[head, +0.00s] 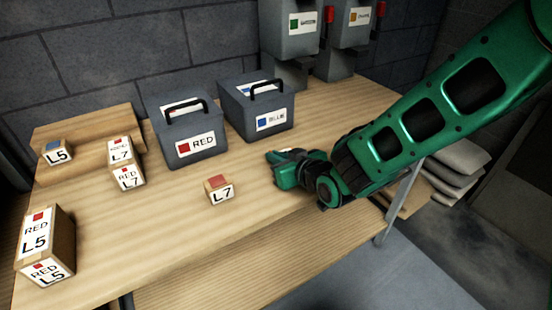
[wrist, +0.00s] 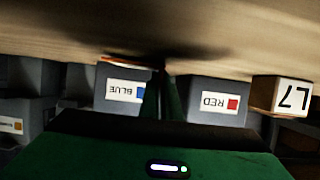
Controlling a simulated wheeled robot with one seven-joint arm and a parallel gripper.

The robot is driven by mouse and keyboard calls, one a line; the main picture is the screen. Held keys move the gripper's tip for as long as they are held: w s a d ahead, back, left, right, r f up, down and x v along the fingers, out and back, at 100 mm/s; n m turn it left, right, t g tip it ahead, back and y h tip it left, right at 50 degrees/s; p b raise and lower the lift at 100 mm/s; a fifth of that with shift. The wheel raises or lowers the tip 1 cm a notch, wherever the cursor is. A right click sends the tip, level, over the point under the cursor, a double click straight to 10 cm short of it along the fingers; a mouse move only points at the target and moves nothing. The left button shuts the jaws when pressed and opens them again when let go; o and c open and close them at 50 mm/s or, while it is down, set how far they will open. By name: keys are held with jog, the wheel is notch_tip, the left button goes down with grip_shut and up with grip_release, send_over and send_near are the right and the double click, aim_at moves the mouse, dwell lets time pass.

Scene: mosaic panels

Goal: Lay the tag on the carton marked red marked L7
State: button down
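A carton marked RED and L7 (head: 121,151) stands at the left, by a low wooden step, with the marking on two faces. A small block marked L7 with a red top (head: 219,191) lies mid-table; a block marked L7 also shows in the wrist view (wrist: 281,95).
A larger carton marked RED L5 (head: 44,240) stands at the front left. A small L5 block with a blue top (head: 58,153) sits on the wooden step (head: 88,122). Grey handled bins marked RED (head: 190,125) and BLUE (head: 250,104) stand behind. The front middle table is clear.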

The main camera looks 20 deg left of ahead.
jog(key=shift+f, duration=0.3)
jog(key=shift+f, duration=0.1)
jog(key=c, duration=2)
grip_release()
